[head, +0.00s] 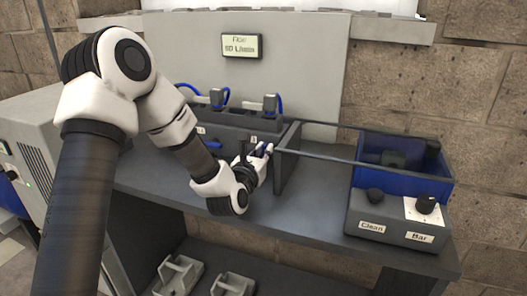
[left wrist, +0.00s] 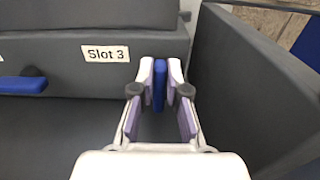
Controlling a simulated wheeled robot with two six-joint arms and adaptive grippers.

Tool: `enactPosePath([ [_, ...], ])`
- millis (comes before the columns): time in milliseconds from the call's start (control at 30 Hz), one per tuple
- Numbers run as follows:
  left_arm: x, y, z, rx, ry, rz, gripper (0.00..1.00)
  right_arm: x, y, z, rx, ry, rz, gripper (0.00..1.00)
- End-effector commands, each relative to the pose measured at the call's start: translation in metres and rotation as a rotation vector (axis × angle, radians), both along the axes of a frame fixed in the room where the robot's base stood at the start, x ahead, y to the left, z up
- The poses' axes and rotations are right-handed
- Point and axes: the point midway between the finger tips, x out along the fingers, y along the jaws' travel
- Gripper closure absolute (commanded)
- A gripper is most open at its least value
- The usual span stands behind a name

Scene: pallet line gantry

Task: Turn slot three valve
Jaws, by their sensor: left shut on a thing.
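The slot three valve handle is a blue lever (left wrist: 159,84), just right of the "Slot 3" label (left wrist: 106,54) on the dark manifold's front. In the left wrist view it appears as a narrow upright bar seen edge-on. My left gripper (left wrist: 160,88) is shut on it, one finger on each side. In the head view my left gripper (head: 265,151) is at the manifold's right end, where the fingers partly hide the handle. Another blue handle (left wrist: 22,85) lies horizontal to the left. My right gripper is out of view.
A dark upright divider (head: 287,160) stands close to the right of my left gripper. Further right are a blue bin (head: 405,182) and a control box (head: 400,221) with knobs labelled "Clean" and "Bar". A flow display (head: 242,46) hangs on the back panel. The bench front is clear.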

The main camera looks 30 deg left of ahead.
Motion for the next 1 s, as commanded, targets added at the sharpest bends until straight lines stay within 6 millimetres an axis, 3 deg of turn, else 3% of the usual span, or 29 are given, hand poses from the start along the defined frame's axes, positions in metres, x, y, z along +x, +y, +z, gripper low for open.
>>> enactPosePath([
  [467, 0.001, -0.004, -0.002, 0.157, 0.036, -0.001, 1.00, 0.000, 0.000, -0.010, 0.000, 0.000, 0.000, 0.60],
  [1000, 0.003, -0.012, -0.006, 0.633, 0.151, -0.002, 1.00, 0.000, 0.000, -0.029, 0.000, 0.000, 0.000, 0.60],
])
